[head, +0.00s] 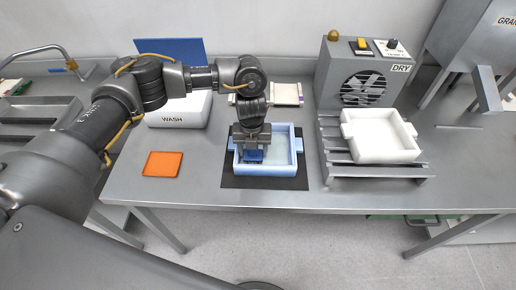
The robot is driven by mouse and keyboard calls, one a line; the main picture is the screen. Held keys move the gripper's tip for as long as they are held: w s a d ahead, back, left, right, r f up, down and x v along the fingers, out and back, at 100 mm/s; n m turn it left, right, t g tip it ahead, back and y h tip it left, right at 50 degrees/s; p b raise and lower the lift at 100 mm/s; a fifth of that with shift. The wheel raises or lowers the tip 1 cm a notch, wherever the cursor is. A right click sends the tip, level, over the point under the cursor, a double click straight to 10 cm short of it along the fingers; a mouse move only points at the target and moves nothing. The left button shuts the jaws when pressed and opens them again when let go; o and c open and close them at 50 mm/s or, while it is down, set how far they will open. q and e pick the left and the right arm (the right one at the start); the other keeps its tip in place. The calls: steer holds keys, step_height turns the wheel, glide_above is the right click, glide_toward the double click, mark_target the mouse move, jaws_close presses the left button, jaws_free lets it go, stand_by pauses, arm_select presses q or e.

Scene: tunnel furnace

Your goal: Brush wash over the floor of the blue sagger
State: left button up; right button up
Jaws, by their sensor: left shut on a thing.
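The blue sagger (296,145) is a light blue open square tray with side lugs. It sits on a black mat (236,182) in the middle of the bench. My left gripper (251,148) points down inside the left part of the sagger. It is shut on a small blue thing (253,155), likely the brush, low over the sagger floor. Whether it touches the floor I cannot tell. The gripper hides part of the far left wall. The white WASH tub (172,119) stands behind to the left, partly behind my arm. My right gripper is out of view.
An orange pad (163,164) lies left of the mat. A white sagger (378,138) sits on a slatted metal rack (375,171) at right, before the DRY fan unit (362,87). A blue panel (172,48) stands behind the tub. The front bench strip is clear.

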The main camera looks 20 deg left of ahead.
arm_select(q)
steer(key=shift+s+a, duration=0.1)
steer(key=shift+a, duration=0.05)
steer(key=shift+w+d, duration=0.2)
steer(key=shift+d, duration=0.45)
steer(key=shift+w+d, duration=0.15)
steer(key=shift+d, duration=0.5)
steer(key=shift+s+a+f, duration=0.1)
steer(key=shift+s+a, duration=0.1)
steer(key=shift+a, duration=0.5)
steer(key=shift+s+a, duration=0.15)
steer(key=shift+a, duration=0.5)
steer(key=shift+d, duration=0.15)
steer(key=shift+w+d, duration=0.25)
steer(key=shift+d, duration=0.95)
steer(key=shift+s+a, duration=0.15)
steer(key=shift+a, duration=0.55)
steer(key=shift+s+a, duration=0.15)
steer(key=shift+a, duration=0.5)
steer(key=shift+w+d, duration=0.2)
steer(key=shift+d, duration=0.5)
steer(key=shift+w+d, duration=0.2)
steer(key=shift+d, duration=0.45)
